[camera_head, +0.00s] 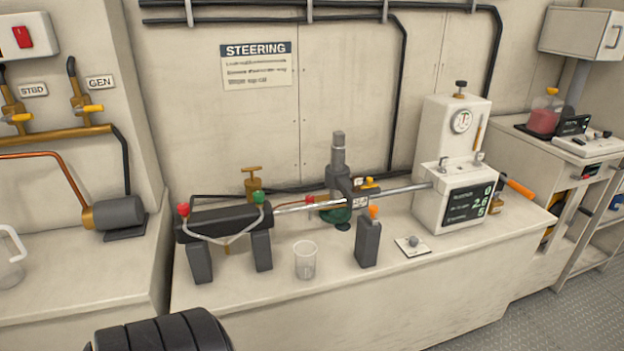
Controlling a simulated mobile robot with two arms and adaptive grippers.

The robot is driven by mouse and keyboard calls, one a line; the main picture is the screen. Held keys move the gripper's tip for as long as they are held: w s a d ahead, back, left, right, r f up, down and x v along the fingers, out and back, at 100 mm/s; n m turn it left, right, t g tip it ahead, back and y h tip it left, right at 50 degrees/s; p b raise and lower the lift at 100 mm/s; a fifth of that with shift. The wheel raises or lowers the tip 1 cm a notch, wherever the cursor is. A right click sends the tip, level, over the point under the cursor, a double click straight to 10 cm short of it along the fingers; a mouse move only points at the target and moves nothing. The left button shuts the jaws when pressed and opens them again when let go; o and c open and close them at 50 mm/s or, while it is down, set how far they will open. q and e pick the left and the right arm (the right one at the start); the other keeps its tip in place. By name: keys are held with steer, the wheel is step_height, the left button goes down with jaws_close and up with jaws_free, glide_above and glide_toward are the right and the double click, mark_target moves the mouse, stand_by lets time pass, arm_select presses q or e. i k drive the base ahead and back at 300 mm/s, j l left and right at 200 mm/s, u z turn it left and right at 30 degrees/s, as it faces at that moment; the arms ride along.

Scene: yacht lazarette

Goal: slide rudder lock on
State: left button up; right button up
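A steering ram with a black cylinder (222,222) stands on the left of the bench, with a red and a green cap on top and a grey hose looped between them. Its bright rod (305,205) runs right, through a dark fitting at the rudder post (338,160), towards the white gauge unit. A dark grey upright block with an orange knob (367,242) stands on the bench in front of the rod, apart from it; it may be the rudder lock, but I cannot tell for certain.
A clear cup (305,260) and a small white plate with a grey knob (412,246) flank the block. The white gauge unit (458,195) with a dark display stands at right, an orange handle beside it. A black ribbed part (163,332) shows at the bottom edge. The front bench strip (400,285) is clear.

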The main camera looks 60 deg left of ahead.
mark_target(369, 213)
steer(key=u, duration=1.4)
